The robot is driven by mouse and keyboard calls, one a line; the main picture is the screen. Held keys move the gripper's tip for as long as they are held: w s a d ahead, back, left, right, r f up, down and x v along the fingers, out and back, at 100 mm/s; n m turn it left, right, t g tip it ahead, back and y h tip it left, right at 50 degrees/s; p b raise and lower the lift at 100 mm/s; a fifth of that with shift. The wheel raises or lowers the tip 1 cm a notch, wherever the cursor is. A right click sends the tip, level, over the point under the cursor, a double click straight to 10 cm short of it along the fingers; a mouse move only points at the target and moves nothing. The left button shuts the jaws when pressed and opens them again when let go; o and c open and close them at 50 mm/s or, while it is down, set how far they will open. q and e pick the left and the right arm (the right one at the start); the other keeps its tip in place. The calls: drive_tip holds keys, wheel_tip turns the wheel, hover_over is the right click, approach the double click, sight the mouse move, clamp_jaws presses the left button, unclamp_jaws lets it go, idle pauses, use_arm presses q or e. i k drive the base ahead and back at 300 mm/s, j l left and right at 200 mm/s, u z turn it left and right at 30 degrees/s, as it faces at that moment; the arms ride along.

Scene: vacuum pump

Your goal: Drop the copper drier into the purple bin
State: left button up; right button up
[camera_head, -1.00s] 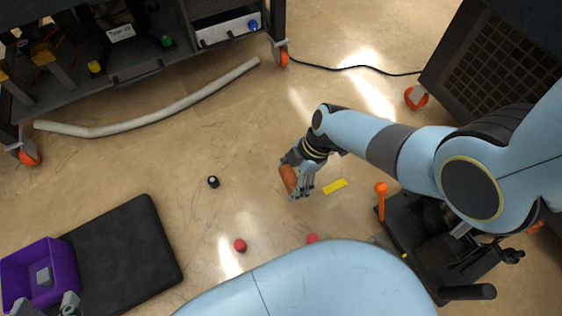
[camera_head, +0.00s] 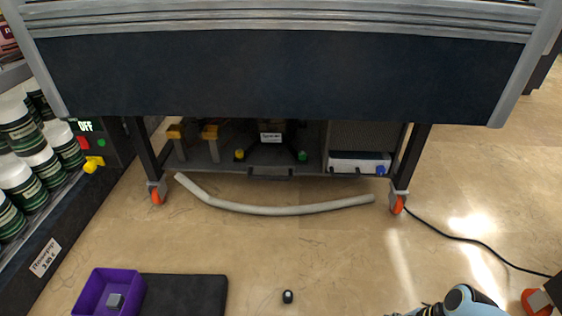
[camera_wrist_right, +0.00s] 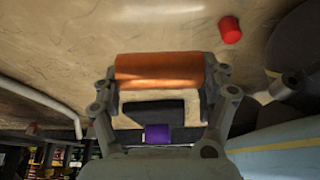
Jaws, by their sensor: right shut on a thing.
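The copper drier (camera_wrist_right: 158,66) is an orange-brown cylinder. In the right wrist view my right gripper (camera_wrist_right: 163,80) is shut on it, with a finger at each end, holding it above the floor. In the head view only part of my right arm shows at the bottom right, and the drier is out of that picture. The purple bin (camera_head: 88,291) is at the bottom left of the head view, with a small grey block (camera_head: 115,300) in it. A bit of the bin (camera_wrist_right: 157,133) shows far off between the fingers. My left gripper is not in view.
A black mat (camera_head: 190,295) lies beside the bin. A small black object (camera_head: 287,297) is on the floor. A pale hose (camera_head: 280,210) lies by the wheeled bench (camera_head: 280,75). A shelf of jars (camera_head: 25,150) is at left. A red cylinder (camera_wrist_right: 230,30) lies near the drier.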

sight(130, 297)
drive_tip(key=j+u, duration=0.1)
drive_tip(key=u, duration=1.4)
